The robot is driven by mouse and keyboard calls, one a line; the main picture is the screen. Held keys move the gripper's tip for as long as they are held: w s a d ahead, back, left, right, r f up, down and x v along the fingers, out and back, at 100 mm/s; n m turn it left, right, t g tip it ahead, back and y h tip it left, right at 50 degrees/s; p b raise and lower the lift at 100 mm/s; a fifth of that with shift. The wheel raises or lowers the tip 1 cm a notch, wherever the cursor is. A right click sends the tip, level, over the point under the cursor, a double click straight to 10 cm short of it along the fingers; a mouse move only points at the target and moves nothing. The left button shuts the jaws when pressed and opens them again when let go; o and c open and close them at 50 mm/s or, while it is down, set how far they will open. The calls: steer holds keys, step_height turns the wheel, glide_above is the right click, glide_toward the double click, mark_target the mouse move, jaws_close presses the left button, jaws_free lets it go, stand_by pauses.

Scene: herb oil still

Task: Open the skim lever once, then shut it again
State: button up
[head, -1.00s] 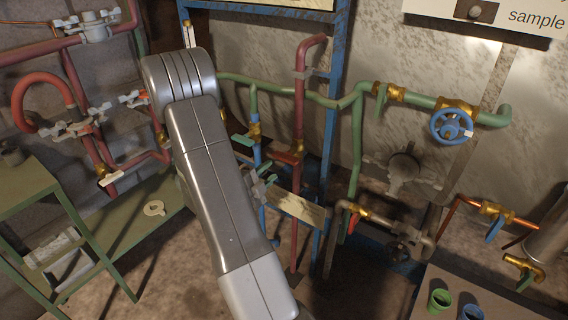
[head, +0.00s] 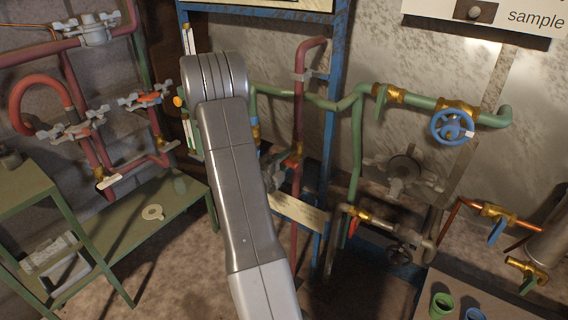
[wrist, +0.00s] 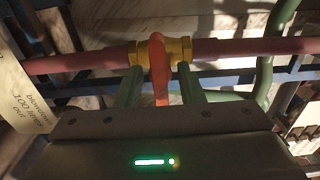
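In the wrist view an orange-red lever (wrist: 158,66) sits on a brass valve (wrist: 178,50) in a dark red pipe (wrist: 235,46). I cannot read a name that marks it as the skim lever. My gripper (wrist: 160,86) is open, with one green finger on each side of this lever. Gaps show between the fingers and the lever; no contact is visible. In the head view my arm hides most of the gripper. An orange part (head: 291,162) shows on the upright red pipe (head: 299,112) just right of my wrist.
A cream tag (wrist: 27,95) hangs at the left of the wrist view. Nearby in the head view are a green pipe (head: 357,150), a red lever (head: 353,227), a blue handwheel (head: 451,126) and a blue lever (head: 496,231). A green bench (head: 125,225) stands left.

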steer(key=shift+r, duration=0.1)
jaws_close()
steer(key=n+p, duration=0.2)
steer(key=n, duration=0.3)
steer(key=shift+r+n, duration=0.15)
steer(key=shift+n, duration=0.15)
steer(key=n+p, duration=0.1)
steer(key=n, duration=0.4)
steer(key=shift+p, duration=0.35)
